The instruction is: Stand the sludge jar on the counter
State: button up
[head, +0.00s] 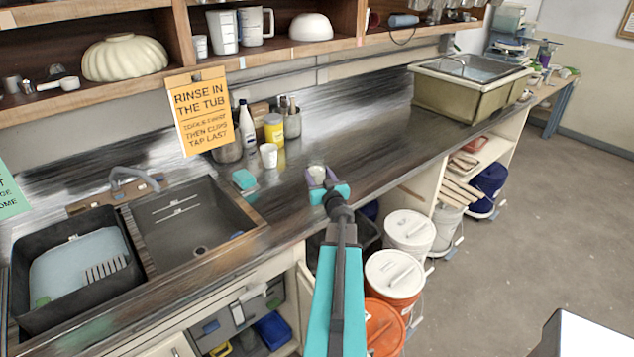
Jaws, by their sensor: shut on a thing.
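My gripper (323,184), with teal and purple parts, is at the front part of the dark metal counter (400,143). It is shut on a small pale-topped jar (317,172), which I take for the sludge jar. The jar looks about upright. My gripper hides its lower part, so I cannot tell whether it touches the counter.
A white cup (268,155), a yellow jar (273,130), a white bottle (247,127) and a teal sponge (243,179) stand left of the jar. A sink (190,222) lies further left. Counter to the right is clear up to a big tub (462,95). Lidded buckets (394,273) stand below.

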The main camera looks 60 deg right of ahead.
aim_at(318, 181)
jog(key=shift+w+d, duration=0.35)
jog(key=shift+w+f+b, duration=0.1)
jog(key=shift+f+b, duration=0.4)
jog(key=shift+s+f+b, duration=0.25)
jog(key=shift+f+b, duration=0.2)
jog(key=shift+b, duration=0.25)
jog(key=shift+w+a+f+b, duration=0.1)
jog(key=shift+f+b, duration=0.7)
jog(key=shift+b, duration=0.15)
jog(key=shift+f, duration=0.15)
jog(key=o, duration=1.4)
